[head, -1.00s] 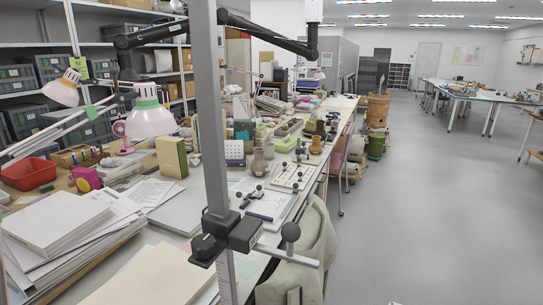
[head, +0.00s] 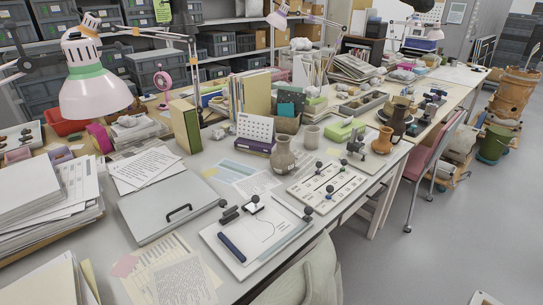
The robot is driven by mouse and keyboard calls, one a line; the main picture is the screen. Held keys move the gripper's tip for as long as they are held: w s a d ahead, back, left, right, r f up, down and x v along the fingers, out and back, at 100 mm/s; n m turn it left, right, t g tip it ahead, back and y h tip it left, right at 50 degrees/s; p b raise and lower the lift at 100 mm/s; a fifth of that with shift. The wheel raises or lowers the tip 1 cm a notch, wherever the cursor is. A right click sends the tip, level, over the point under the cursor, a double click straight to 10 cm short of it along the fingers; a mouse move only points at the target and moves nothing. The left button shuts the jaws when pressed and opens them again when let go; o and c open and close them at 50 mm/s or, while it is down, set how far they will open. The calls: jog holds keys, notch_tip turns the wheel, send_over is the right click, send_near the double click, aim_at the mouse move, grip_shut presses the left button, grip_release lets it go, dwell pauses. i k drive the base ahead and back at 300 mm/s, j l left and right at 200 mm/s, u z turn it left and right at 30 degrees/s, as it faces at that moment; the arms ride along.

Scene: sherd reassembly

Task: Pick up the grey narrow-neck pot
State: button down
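A grey-brown pot with a narrow neck (head: 283,158) stands upright on the long work table (head: 213,283), near the middle of the head view. It is beside a white board with rods and dark knobs (head: 326,187) and a small pale cup (head: 311,137). An orange-brown pot (head: 382,141) and a darker brown vessel (head: 398,120) stand farther back to its right. My gripper is not in view.
A white drawing board with a dark blue roll (head: 232,247) lies in front of the pot. A grey case with a black handle (head: 172,212) and paper stacks fill the left. A pale draped chair (head: 305,275) stands at the near edge. Open floor (head: 405,265) lies right.

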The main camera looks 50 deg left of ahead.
aim_at(283, 161)
jog(key=u, duration=0.4)
jog(key=i+u, duration=0.1)
jog(key=u, duration=0.35)
jog(key=l+u, duration=0.1)
jog(key=u, duration=0.3)
jog(key=i+u, duration=0.1)
jog(key=u, duration=0.3)
jog(key=l+u, duration=0.1)
jog(key=u, duration=0.35)
jog(key=i+l+u, duration=0.15)
jog(key=l+u, duration=0.35)
jog(key=l, duration=0.85)
jog(key=k+l+u, duration=0.1)
jog(key=l+u, duration=0.4)
jog(key=l, duration=0.85)
jog(key=i+j, duration=0.15)
jog(key=i, duration=0.1)
